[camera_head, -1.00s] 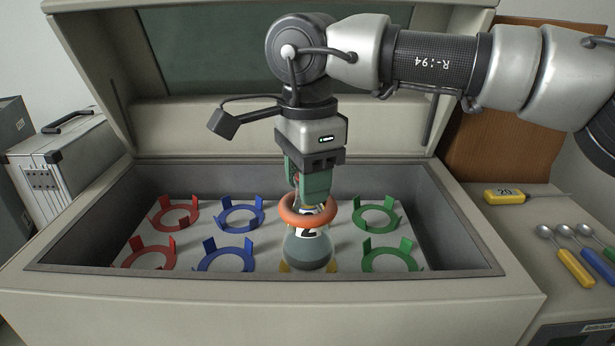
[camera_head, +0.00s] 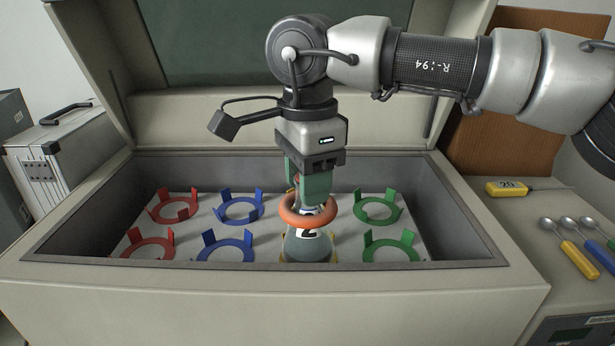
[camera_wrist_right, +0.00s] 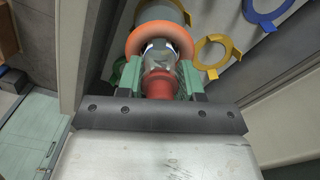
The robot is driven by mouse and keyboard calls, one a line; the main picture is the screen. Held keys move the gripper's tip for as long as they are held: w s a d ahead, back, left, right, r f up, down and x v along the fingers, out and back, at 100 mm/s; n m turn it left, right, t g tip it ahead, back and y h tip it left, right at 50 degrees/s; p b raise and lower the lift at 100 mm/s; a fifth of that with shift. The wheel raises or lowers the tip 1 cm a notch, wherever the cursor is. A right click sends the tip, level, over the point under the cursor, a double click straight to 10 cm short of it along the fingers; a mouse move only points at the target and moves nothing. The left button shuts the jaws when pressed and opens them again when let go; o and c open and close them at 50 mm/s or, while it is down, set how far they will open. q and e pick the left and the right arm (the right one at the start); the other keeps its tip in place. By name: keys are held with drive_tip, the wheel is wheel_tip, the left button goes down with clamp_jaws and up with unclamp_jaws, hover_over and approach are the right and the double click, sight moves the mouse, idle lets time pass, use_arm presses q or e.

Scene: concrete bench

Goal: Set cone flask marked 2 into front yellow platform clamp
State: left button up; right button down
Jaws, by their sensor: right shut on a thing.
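The cone flask marked 2 (camera_head: 308,246) stands upright with an orange ring (camera_head: 308,211) around its neck. It is over the front yellow clamp (camera_head: 283,256), which is mostly hidden behind and below it; I cannot tell if the flask is fully seated. My right gripper (camera_head: 310,193) points down and is shut on the flask's neck. In the right wrist view the green fingers (camera_wrist_right: 160,80) lie on both sides of the neck, with a red stopper (camera_wrist_right: 159,86) between them. My left gripper is not in view.
The open box (camera_head: 70,212) has high walls around the platform. Red (camera_head: 148,245), blue (camera_head: 226,246) and green (camera_head: 391,246) clamps stand beside the yellow one and are empty. A yellow-handled tool (camera_head: 506,188) and several spoons (camera_head: 570,247) lie on the right bench.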

drive_tip(key=shift+f, duration=0.25)
idle(0.4)
drive_tip(key=shift+f+b, duration=0.25)
drive_tip(key=shift+b, duration=0.1)
drive_tip(key=shift+c, duration=0.4)
unclamp_jaws()
drive_tip(key=shift+r, duration=0.1)
wheel_tip(320, 180, up, 5)
drive_tip(key=p, duration=0.3)
drive_tip(key=shift+f+p, duration=0.2)
drive_tip(key=shift+p, duration=0.15)
drive_tip(key=shift+r, duration=2.15)
